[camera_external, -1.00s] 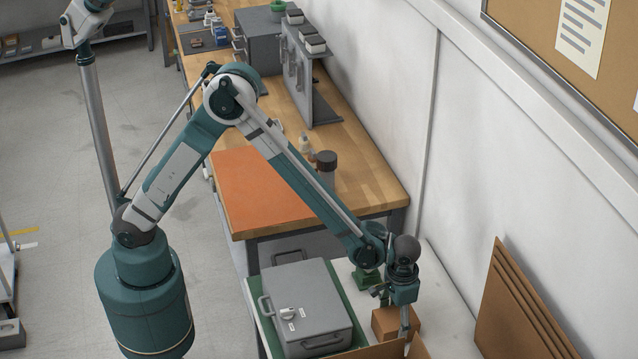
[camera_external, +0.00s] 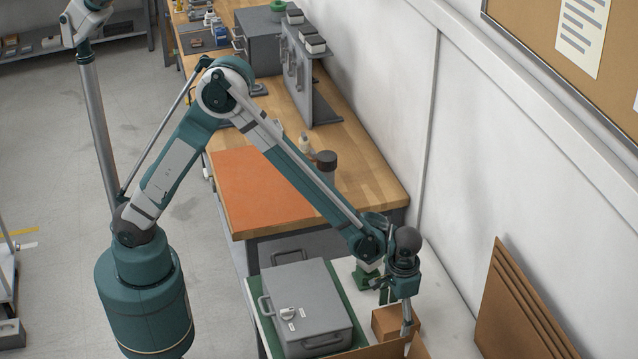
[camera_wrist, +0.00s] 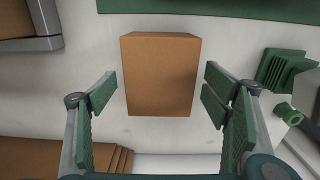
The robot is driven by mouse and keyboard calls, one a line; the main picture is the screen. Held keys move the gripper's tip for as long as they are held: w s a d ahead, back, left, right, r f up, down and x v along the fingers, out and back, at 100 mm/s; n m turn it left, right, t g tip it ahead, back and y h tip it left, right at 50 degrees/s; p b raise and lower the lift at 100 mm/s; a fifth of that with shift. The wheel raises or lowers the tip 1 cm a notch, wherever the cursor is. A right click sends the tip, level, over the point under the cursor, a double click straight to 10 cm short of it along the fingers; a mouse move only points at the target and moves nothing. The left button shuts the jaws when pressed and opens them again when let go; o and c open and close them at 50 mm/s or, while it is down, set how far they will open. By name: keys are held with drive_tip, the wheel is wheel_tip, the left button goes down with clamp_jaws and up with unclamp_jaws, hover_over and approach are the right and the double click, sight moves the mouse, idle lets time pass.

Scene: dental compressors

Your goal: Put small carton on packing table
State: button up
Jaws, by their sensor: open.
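The small carton (camera_wrist: 158,80) is a plain brown box on a white tabletop. In the wrist view it sits between and ahead of the two finger pads of my gripper (camera_wrist: 160,98), with a gap on each side. In the external view my gripper (camera_external: 408,318) points down beside the carton (camera_external: 385,322), which it partly hides. My gripper is open and empty. The white packing table (camera_external: 452,312) is the surface under the carton.
A grey case (camera_external: 305,305) lies on a green mat left of the carton. Brown cardboard sheets (camera_external: 515,310) lean against the wall at right. A large open box edge (camera_external: 375,352) is in front. Green parts (camera_wrist: 280,68) lie right of the carton in the wrist view.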

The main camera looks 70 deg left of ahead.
wheel_tip(320, 180, up, 9)
drive_tip(key=shift+p, duration=0.3)
drive_tip(key=shift+r, duration=0.1)
idle(0.6)
drive_tip(key=s+a+r+t, duration=0.2)
drive_tip(key=s+a+r, duration=0.3)
drive_tip(key=a+r, duration=0.4)
drive_tip(key=s+a+r+t, duration=0.1)
drive_tip(key=s+a+r, duration=0.4)
drive_tip(key=a+r, duration=0.5)
drive_tip(key=s+a+t, duration=0.4)
drive_tip(key=s+a, duration=1.4)
drive_tip(key=s, duration=0.1)
